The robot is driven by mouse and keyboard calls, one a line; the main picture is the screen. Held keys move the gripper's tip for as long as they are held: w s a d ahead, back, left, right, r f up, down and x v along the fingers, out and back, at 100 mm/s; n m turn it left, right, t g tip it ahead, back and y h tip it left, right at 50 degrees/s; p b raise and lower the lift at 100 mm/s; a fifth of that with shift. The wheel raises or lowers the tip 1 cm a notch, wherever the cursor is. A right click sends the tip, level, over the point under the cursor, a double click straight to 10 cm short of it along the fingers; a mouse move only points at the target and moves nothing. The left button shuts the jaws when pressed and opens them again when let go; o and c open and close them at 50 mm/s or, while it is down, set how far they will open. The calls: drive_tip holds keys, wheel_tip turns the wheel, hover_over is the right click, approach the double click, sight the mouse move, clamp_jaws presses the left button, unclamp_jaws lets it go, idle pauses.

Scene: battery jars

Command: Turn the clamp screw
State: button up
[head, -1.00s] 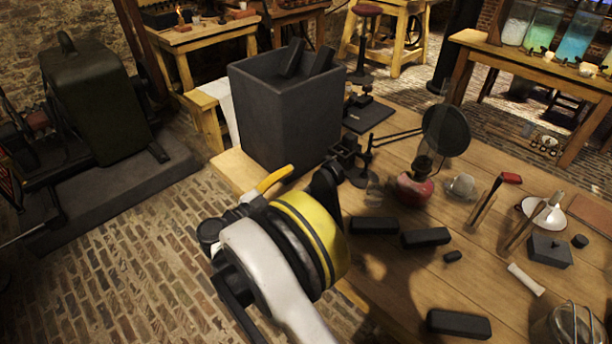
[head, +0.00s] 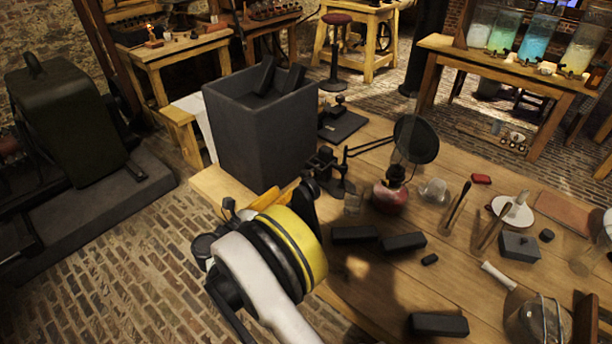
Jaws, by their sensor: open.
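A small black metal stand (head: 328,172) with an upright post is on the wooden table, right of a tall dark box; it may carry the clamp screw, but the screw itself is too small to make out. My gripper (head: 301,196) is at the table's left edge, close to the stand's left side and below it in the picture. The gripper is open and mostly hidden behind my yellow-banded wrist. I see no object in it. I cannot tell whether it touches the stand.
The tall box (head: 258,135) stands behind my gripper with dark slabs leaning out. Brick floor (head: 120,260) lies open at left.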

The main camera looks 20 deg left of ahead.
sight(304, 178)
drive_tip(key=b+x, duration=0.3)
drive_tip(key=x, duration=0.7)
drive_tip(key=shift+s, duration=0.1)
drive_tip(key=shift+c, duration=0.5)
clamp_jaws()
